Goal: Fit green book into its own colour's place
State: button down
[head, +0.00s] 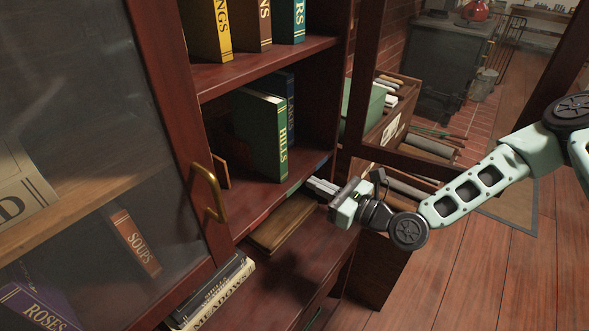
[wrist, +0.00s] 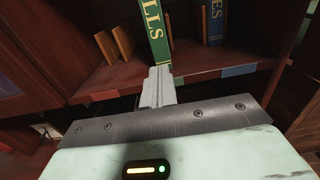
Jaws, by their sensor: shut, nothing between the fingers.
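The green book (head: 284,140), lettered HILLS, stands upright on the middle shelf with its spine facing out. Its lower spine also shows in the wrist view (wrist: 155,32), just beyond my fingertips. My gripper (head: 316,186) is shut and empty, in front of the shelf edge and low to the right of the book. In the wrist view the closed fingers (wrist: 159,80) point at the foot of the spine and hide part of the shelf edge. A green strip (head: 294,188) lies on that edge by the book's foot; its full extent is partly hidden.
A blue book (head: 290,97) stands right of the green one; a blue strip (wrist: 238,71) and a red strip (wrist: 103,96) mark the shelf edge. Brown boards (wrist: 122,42) stand to the left. A glass door with a brass handle (head: 209,190) is at left.

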aim_at(284, 169)
jog(key=p+x, duration=0.2)
jog(key=x, duration=0.5)
jog(key=b+x, duration=0.4)
jog(key=x, duration=0.1)
jog(key=shift+f, duration=0.25)
jog(key=shift+w+a+r, duration=0.25)
jog(key=shift+a, duration=0.05)
jog(key=shift+s, duration=0.1)
